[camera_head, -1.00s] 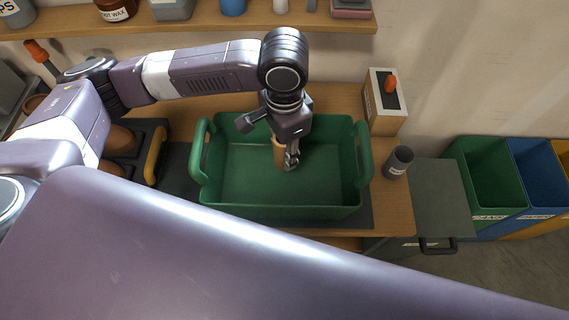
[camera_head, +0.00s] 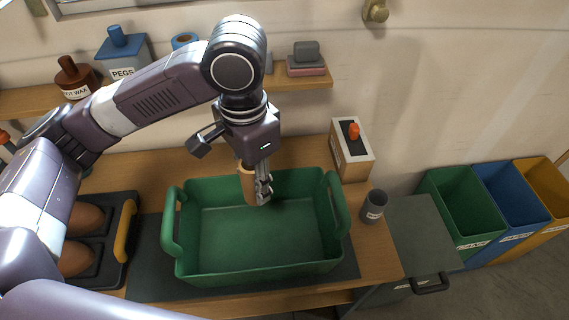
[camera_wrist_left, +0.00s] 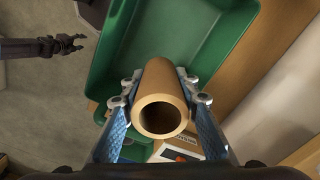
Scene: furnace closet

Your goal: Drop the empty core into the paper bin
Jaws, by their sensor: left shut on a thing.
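My left gripper (camera_head: 262,190) is shut on the empty core (camera_head: 248,183), a tan cardboard tube. It holds the core over the back part of the green basket (camera_head: 190,262). In the left wrist view, the core (camera_wrist_left: 162,117) sits between the blue-padded fingers (camera_wrist_left: 160,98) with its open end facing the camera. The blue bin (camera_head: 516,198) stands at the far right, between a green and a yellow bin; its small label seems to read PAPER. What looks like my right gripper (camera_wrist_left: 70,43) shows small at the left of the wrist view.
The green bin (camera_head: 462,205) and yellow bin (camera_head: 548,190) flank the blue one. A grey cup (camera_head: 373,206) and a box with an orange-red top piece (camera_head: 351,150) stand right of the basket. A dark grey-green lidded box (camera_head: 425,235) lies between bench and bins.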

